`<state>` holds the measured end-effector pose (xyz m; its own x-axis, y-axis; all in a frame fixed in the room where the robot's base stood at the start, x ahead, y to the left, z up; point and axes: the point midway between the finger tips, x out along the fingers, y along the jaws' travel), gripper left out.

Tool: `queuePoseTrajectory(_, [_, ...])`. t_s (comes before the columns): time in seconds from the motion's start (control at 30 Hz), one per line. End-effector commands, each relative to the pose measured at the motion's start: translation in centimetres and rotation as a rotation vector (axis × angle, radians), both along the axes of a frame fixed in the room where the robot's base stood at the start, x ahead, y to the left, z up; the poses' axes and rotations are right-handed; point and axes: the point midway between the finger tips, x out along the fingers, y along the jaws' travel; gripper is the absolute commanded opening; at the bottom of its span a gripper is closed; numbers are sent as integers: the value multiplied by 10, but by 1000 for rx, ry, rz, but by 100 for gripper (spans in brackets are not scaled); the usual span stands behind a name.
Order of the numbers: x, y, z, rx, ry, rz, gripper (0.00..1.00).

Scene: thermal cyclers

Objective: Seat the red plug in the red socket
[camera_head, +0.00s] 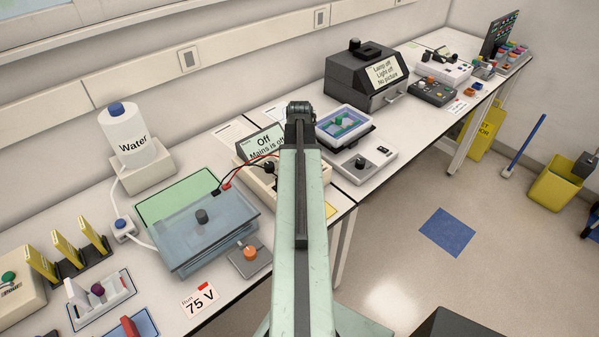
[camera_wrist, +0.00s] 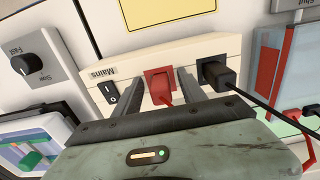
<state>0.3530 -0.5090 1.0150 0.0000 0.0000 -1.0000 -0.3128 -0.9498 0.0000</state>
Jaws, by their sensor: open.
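In the wrist view, the red socket (camera_wrist: 151,75) is a square red plate on the front of the cream power unit (camera_wrist: 118,73). The red plug (camera_wrist: 163,92) is at this socket, pointing at it; I cannot tell how deep it sits. My gripper (camera_wrist: 162,88) is open, with one dark finger on each side of the red plug. Contact between fingers and plug is not clear. In the head view, my arm hides the socket and gripper; the red lead (camera_head: 252,160) runs from the tank towards the power unit (camera_head: 262,184).
A black plug (camera_wrist: 216,74) with a black lead sits just right of my right finger. A mains switch (camera_wrist: 108,93) is on the left. In the head view, the blue tank (camera_head: 205,235) stands left of my arm and a grey dial box (camera_head: 365,165) stands right of it.

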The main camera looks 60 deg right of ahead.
Motion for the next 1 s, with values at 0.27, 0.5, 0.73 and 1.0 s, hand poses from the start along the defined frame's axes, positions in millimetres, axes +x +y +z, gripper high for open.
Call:
queuePoseTrajectory(0.27, [0, 0, 29, 0, 0, 0, 48])
queuePoseTrajectory(0.5, [0, 0, 72, 0, 0, 0, 48])
queuePoseTrajectory(0.73, [0, 0, 79, 0, 0, 0, 48])
queuePoseTrajectory(1.0, [0, 0, 78, 0, 0, 0, 48])
